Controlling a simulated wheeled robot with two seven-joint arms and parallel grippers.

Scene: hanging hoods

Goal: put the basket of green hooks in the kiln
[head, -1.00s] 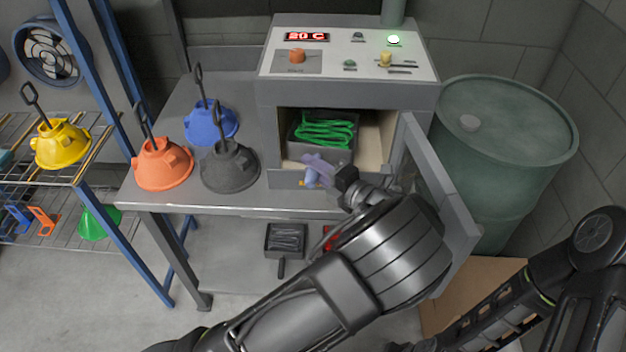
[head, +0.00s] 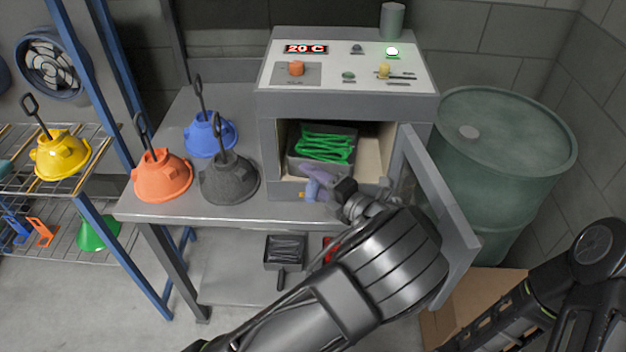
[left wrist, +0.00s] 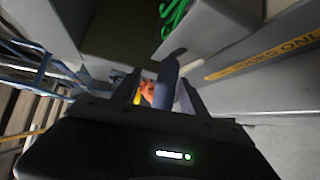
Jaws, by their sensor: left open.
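The basket (head: 290,166) of green hooks (head: 325,146) sits inside the kiln (head: 265,140), whose door (head: 440,205) stands open to the right. In the left wrist view, the green hooks (left wrist: 172,15) and the basket's grey wall (left wrist: 205,28) show at the top. My left gripper (head: 318,184) is at the kiln's mouth, just in front of the basket. Its fingers (left wrist: 162,92) are open, with a grey-blue bar, seemingly the basket's handle, between them. Whether they touch it I cannot tell. My right arm is at the lower right; its gripper is out of view.
Orange (head: 162,178), blue (head: 211,136) and black (head: 229,182) hoods stand on the table left of the kiln. A dark basket (head: 285,250) is on the lower shelf. A green drum (head: 505,150) stands right of the door. A rack with a yellow hood (head: 60,155) is left.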

